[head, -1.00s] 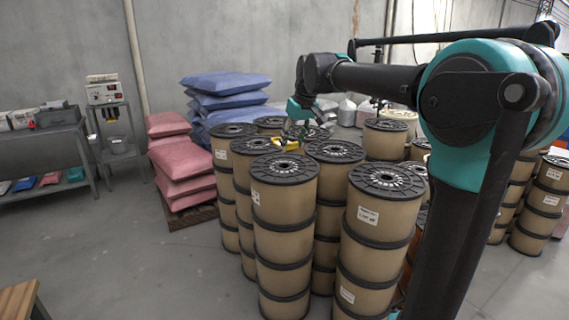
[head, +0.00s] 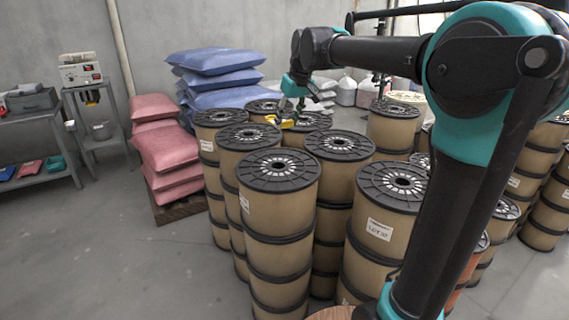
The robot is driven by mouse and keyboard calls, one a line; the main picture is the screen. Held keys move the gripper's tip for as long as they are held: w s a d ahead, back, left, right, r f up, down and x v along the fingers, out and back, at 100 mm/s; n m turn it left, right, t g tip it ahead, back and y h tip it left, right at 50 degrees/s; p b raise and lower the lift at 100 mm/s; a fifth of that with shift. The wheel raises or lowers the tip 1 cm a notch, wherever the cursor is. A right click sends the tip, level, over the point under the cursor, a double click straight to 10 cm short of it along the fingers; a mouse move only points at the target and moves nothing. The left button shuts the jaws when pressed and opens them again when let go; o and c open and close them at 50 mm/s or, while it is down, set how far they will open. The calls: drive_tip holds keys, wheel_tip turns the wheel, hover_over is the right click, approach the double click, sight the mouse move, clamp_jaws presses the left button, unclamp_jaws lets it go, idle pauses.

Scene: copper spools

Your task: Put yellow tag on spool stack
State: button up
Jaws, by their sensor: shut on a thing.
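The spool stacks stand in a close group, tan-sided with black flanges; one front stack (head: 280,210) and one to its right (head: 385,222) are nearest. My gripper (head: 283,120) is at the far part of the group, above the spool tops. It is shut on the yellow tag (head: 284,123), a small yellow piece that shows between and below the fingers. The tag is near the top of a rear spool (head: 310,121); I cannot tell whether it touches it. The fingers are small and partly hidden by the wrist.
Pink sacks (head: 165,148) on a pallet and blue sacks (head: 215,75) stand left of and behind the spools. Grey benches with equipment (head: 82,75) are at the far left. More spool stacks (head: 545,175) stand right. The floor (head: 110,240) at left is clear.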

sight(286, 172)
wheel_tip(286, 172, down, 17)
drive_tip(key=shift+r, duration=0.1)
idle(0.3)
drive_tip(key=o, duration=0.9)
drive_tip(key=shift+o, duration=0.2)
drive_tip(key=v, duration=1.2)
drive_tip(key=s+d+f+m+h, duration=0.1)
drive_tip(key=s+d+f+m, duration=0.2)
drive_tip(key=s+d+f, duration=0.6)
drive_tip(key=s+d+f+m+h, duration=0.1)
drive_tip(key=s+d+f+m, duration=0.2)
drive_tip(key=s+d+f, duration=0.6)
drive_tip(key=s+f, duration=0.5)
drive_tip(key=f, duration=0.2)
drive_tip(key=shift+d+m+h, duration=0.3)
drive_tip(key=shift+m, duration=0.1)
